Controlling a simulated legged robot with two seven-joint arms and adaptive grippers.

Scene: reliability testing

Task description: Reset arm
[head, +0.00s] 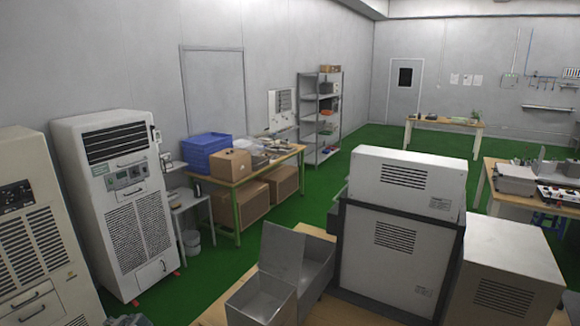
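Neither of my grippers can be made out in the head view. A small dark grey shape (126,320) shows at the bottom edge on the left, cut off too much to tell what it is. Near the bottom middle, an open grey metal box (262,303) with its lid raised stands on a wooden table (215,318). A white vented machine (390,250) in a dark frame stands right of it on the same table.
A white cabinet (505,265) stands right of the machine. Tall vented units (125,205) line the left side. A workbench (262,172) with a blue crate (206,153) and a shelf rack (322,115) stand along the wall. Green floor (290,211) is open between them.

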